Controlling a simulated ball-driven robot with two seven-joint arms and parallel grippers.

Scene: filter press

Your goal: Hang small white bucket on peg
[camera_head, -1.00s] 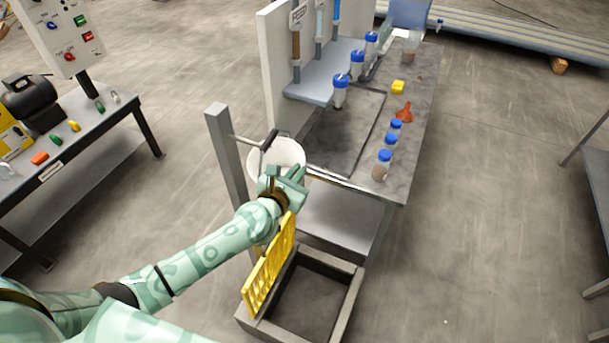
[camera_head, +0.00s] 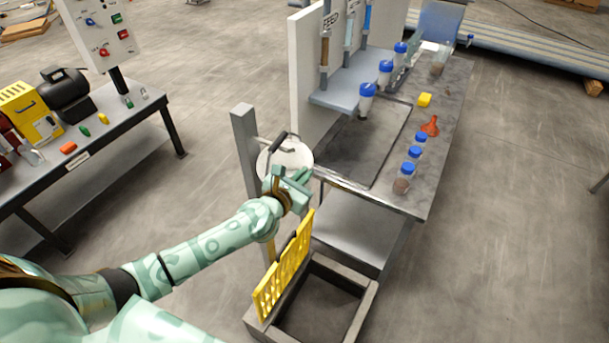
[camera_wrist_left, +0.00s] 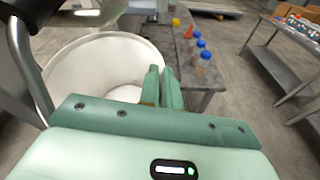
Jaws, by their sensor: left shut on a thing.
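The small white bucket (camera_head: 296,157) is next to the upright grey post (camera_head: 244,150), near the peg (camera_head: 262,140) that sticks out from the post. Its wire handle stands up, with a dark grip (camera_head: 279,142) close to the peg. I cannot tell whether the handle rests on the peg. My left gripper (camera_head: 298,181) is shut on the bucket's near rim. In the left wrist view the fingers (camera_wrist_left: 163,88) pinch the right side of the open bucket (camera_wrist_left: 100,62), which looks empty. The dark grip shows at the top left (camera_wrist_left: 30,12). My right gripper is not in view.
Below my forearm are a yellow slotted plate (camera_head: 284,265) and an open frame (camera_head: 350,320). Another table (camera_head: 110,125) stands left.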

